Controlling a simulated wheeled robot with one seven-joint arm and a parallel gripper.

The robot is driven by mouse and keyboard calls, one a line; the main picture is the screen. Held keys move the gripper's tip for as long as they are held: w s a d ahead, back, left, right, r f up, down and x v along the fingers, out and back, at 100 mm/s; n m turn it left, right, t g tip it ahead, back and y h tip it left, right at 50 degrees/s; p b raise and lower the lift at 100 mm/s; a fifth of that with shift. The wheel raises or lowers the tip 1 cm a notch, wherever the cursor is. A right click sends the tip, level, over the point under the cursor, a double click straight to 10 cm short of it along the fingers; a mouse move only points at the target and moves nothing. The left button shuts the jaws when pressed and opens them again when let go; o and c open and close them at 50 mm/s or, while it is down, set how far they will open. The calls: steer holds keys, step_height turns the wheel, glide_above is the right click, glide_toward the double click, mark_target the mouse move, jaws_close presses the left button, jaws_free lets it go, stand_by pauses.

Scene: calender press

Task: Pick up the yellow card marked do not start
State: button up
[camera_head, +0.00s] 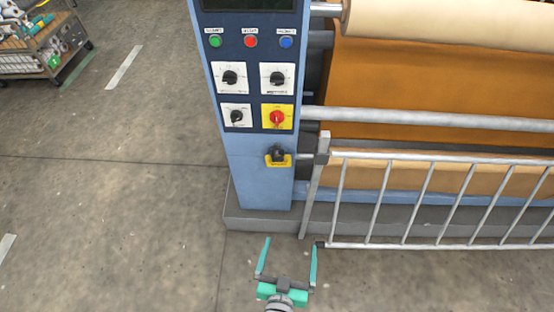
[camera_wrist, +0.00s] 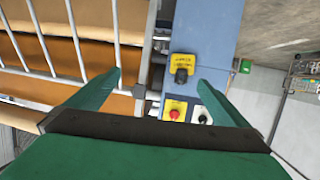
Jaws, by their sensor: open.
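A small yellow card (camera_head: 279,163) is on the lower front of the blue control column (camera_head: 262,185), with a black part (camera_head: 277,153) against it. In the wrist view, which looks turned over, the yellow card (camera_wrist: 184,58) shows dark lettering too small to read, next to the black part (camera_wrist: 181,76). My gripper (camera_head: 290,243) is open and empty, low in the head view, below the card and apart from it. In the wrist view my gripper (camera_wrist: 158,78) has its fingers spread, with the card beyond them, toward the right finger.
Above the card, a red knob (camera_head: 277,117) sits on a yellow plate, beside black dials. A metal guard rail (camera_head: 370,243) stands right of the column, before orange rolled sheet (camera_head: 430,75). A loaded cart (camera_head: 35,66) stands far left. The floor left of the column is clear.

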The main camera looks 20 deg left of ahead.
steer(key=w+a+n+y, duration=0.1)
steer(key=w+a, duration=0.5)
steer(key=w, duration=0.6)
steer(key=n+g, duration=0.1)
glide_toward(277, 160)
steer(key=x, duration=0.9)
steer(key=shift+w+d+f, duration=0.1)
steer(key=c, duration=1.1)
